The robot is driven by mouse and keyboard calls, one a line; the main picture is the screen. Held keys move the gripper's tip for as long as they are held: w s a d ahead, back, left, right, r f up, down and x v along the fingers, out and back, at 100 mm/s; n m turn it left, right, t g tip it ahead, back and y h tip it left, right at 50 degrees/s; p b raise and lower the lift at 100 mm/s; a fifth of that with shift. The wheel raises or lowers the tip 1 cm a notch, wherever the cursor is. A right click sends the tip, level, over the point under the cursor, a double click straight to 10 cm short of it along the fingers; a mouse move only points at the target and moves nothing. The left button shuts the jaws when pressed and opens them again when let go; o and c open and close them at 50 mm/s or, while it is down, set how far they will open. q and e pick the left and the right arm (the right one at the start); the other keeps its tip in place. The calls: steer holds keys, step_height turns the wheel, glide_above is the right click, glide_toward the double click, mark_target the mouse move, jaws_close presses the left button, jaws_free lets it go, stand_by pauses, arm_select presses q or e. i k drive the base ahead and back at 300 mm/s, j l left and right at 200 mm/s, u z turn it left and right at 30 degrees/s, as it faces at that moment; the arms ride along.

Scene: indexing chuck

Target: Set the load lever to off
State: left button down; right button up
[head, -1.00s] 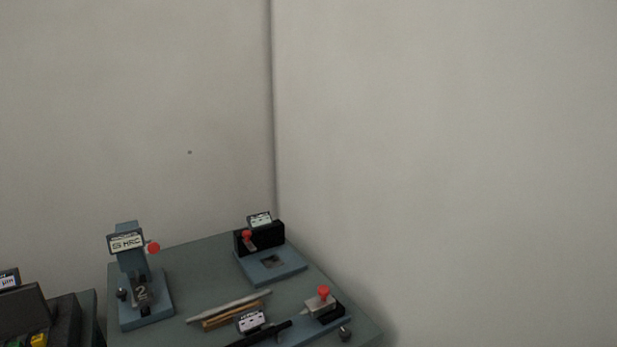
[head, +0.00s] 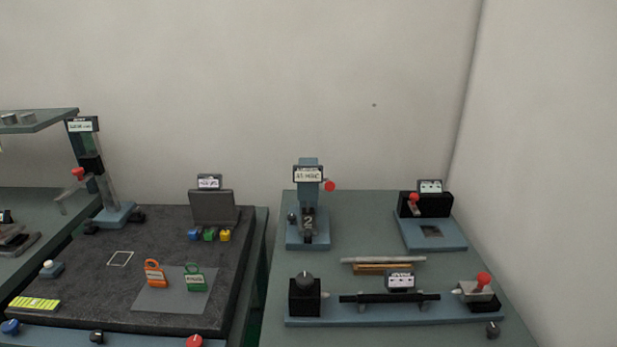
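A blue upright tester (head: 308,225) stands at the back left of the right-hand table. Its display shows small text that seems to end in HRC, and a dark block marked 2 sits low on it. A red ball knob (head: 329,185) sticks out at the right of its head; the arm behind the knob is too small to read. No label says which lever is the load lever, and no on or off mark is legible. Neither of my grippers is in view.
A black fixture with a red knob (head: 414,197) stands at the back right. A long blue bench fixture (head: 362,315) lies in front, with a red knob at its right. The left table (head: 180,245) holds orange and green tags (head: 196,278). A post stand (head: 95,170) has another red knob.

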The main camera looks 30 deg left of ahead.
mark_target(329, 186)
steer(key=i+u, duration=0.2)
steer(key=u, duration=0.15)
steer(key=i+l+u, duration=0.2)
steer(key=u, duration=0.15)
steer(key=i+l+u, duration=0.2)
steer(key=u, duration=0.15)
